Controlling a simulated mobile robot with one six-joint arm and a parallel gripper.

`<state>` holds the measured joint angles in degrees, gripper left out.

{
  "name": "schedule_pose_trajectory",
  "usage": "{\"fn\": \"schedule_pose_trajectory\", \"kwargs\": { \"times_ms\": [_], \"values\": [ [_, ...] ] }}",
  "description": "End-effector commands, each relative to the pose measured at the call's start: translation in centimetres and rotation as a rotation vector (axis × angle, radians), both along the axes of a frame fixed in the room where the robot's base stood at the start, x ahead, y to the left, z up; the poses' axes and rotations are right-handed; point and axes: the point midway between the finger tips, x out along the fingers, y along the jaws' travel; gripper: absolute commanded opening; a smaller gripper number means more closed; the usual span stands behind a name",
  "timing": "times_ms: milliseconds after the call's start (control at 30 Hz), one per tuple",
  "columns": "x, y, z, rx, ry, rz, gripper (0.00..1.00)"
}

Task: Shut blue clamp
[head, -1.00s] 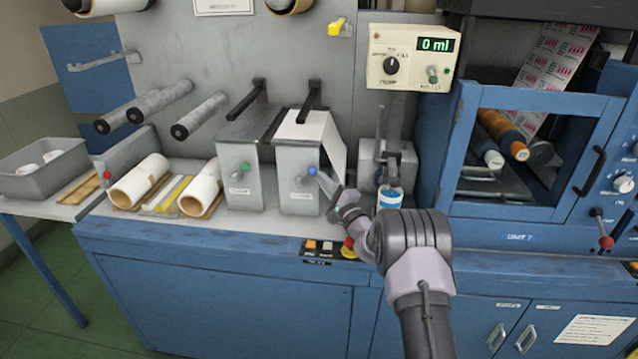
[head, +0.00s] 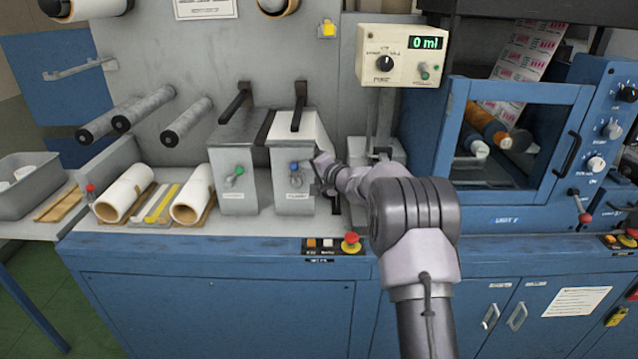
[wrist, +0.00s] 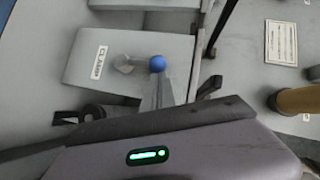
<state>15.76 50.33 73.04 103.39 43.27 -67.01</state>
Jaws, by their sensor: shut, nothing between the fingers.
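The blue clamp is a lever with a blue ball knob (head: 293,167) on the front of the right-hand grey box (head: 293,205). The knob stands near the middle of the box's upper front. In the wrist view the blue knob (wrist: 157,64) sits right at the tips of my gripper (wrist: 160,88), and a labelled plate (wrist: 95,64) is beside it. My gripper (head: 318,166) is shut and empty, at the right side of the knob. It looks close to or touching the knob; I cannot tell which.
A matching box with a green knob (head: 239,170) stands just left. White rolls (head: 124,193) lie further left. A red stop button (head: 351,238) is on the bench front below. A blue-framed window (head: 520,140) is to the right.

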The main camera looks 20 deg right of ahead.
Motion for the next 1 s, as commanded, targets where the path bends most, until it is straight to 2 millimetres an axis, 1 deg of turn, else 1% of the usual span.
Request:
{"fn": "schedule_pose_trajectory", "kwargs": {
  "times_ms": [33, 300, 600, 667, 1000],
  "values": [
    [0.1, 0.5, 0.3, -0.039, 0.01, 0.003, 0.0],
    [0.8, 2.4, 1.1, -0.276, 0.087, 0.002, 0.0],
    [1.3, 4.1, 1.0, -0.482, 0.155, 0.002, 0.0],
    [1.4, 4.4, 0.9, -0.511, 0.164, 0.001, 0.0],
    [1.7, 5.1, 0.6, -0.504, 0.164, 0.001, 0.0]
  ]
}}
